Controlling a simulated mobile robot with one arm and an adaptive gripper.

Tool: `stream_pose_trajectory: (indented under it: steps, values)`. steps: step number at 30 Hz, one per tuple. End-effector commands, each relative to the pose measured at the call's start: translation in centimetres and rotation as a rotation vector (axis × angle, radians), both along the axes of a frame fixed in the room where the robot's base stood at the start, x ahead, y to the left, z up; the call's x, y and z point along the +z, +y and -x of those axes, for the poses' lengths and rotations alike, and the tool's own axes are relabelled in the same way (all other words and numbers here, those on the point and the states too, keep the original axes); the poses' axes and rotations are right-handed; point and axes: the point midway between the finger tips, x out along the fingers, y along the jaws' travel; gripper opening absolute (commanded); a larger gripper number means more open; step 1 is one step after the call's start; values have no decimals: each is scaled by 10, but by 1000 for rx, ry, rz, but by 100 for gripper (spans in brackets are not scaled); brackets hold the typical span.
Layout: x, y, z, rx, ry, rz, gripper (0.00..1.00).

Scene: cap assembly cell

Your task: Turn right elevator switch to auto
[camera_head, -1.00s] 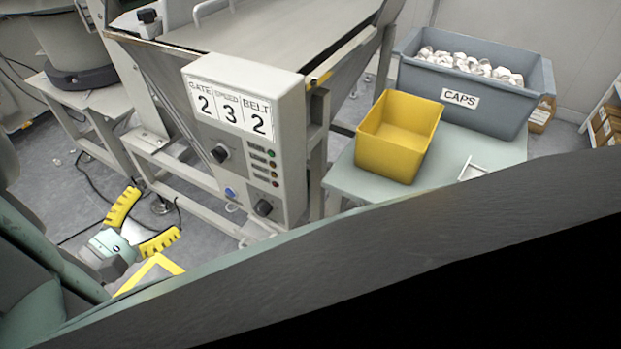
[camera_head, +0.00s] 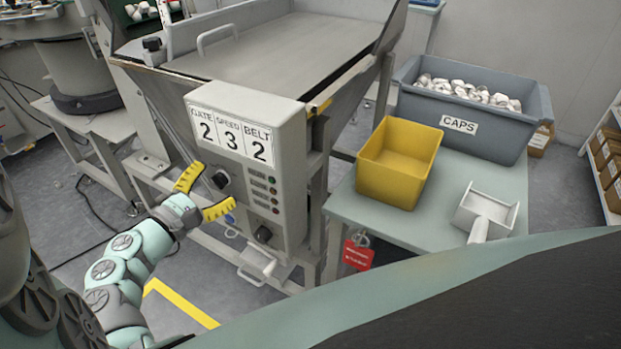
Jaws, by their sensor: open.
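The grey control box (camera_head: 246,160) carries a panel marked GATE 2, SPEED 3, BELT 2 at its top. A black rotary knob (camera_head: 221,178) sits on the left of its face, and a second black knob (camera_head: 264,234) sits low on the right. A blue button (camera_head: 230,219) lies low on the left, partly behind a finger. My gripper (camera_head: 205,193) has yellow fingers spread wide and empty. They are in front of the box's left side, with the upper knob showing just right of the gap. Contact with the box cannot be told. The knob settings are too small to read.
A metal hopper (camera_head: 285,45) stands behind the box. To the right, a table (camera_head: 400,222) bears a yellow bin (camera_head: 398,165), a grey CAPS bin (camera_head: 470,105) and a white scoop (camera_head: 487,213). A red tag (camera_head: 357,256) hangs at the table's edge. Floor left of the box is partly open.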

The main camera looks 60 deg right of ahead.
Motion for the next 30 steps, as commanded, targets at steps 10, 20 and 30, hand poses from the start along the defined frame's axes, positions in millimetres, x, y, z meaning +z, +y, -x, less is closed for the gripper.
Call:
stream_pose_trajectory:
  steps: [10,20,30]
  values:
    - [0,-8,1,-6,-1,0,64]
    - [0,-7,1,-4,-1,0,41]
    - [0,-7,1,-3,-1,0,6]
